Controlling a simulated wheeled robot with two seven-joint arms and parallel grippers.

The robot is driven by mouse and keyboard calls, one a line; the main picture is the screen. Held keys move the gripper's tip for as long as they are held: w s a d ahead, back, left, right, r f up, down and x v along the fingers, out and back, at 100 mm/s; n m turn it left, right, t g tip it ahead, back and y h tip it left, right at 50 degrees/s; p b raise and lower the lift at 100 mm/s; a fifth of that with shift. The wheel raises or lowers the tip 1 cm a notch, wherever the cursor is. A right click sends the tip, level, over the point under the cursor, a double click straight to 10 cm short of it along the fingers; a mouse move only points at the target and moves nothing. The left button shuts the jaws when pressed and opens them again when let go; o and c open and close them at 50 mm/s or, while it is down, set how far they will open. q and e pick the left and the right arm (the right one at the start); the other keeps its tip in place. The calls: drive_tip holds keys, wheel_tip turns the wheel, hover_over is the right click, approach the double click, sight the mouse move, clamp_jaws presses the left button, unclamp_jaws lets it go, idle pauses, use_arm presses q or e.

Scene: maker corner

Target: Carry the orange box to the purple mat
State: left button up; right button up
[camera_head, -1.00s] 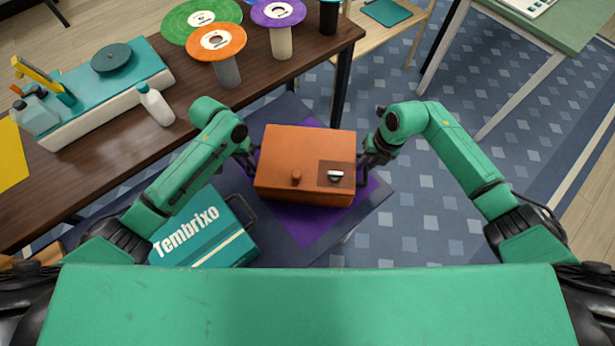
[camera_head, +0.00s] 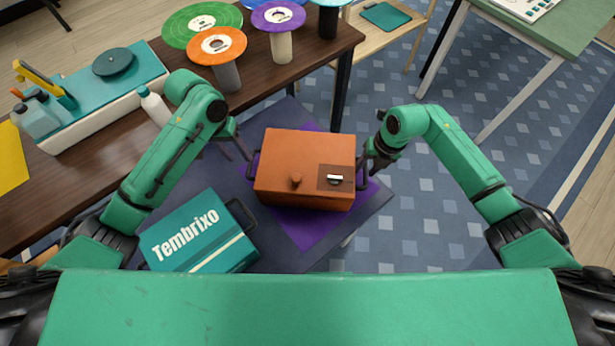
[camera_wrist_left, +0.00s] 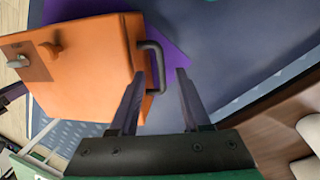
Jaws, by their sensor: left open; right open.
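The orange box (camera_head: 305,160) rests on the purple mat (camera_head: 312,232), with a knob and a small latch on its lid. Mat shows around the box's near and far sides. My left gripper (camera_head: 240,150) is open, just off the box's left side. In the left wrist view, the box (camera_wrist_left: 85,80) and its black side handle (camera_wrist_left: 155,50) show, the handle just beyond and between my open left fingertips (camera_wrist_left: 160,73). My right gripper (camera_head: 368,158) is open beside the right handle; whether it touches is hard to tell.
The mat lies on a dark blue low surface (camera_head: 360,215). A teal Tembrixo case (camera_head: 200,235) lies near left of the box. A brown table (camera_head: 120,150) with discs on stands and a bottle is beyond my left arm. Patterned carpet (camera_head: 425,220) is clear at right.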

wheel_tip(320, 180, up, 11)
drive_tip(key=d, duration=0.2)
drive_tip(key=shift+r, duration=0.2)
drive_tip(key=shift+s, duration=0.1)
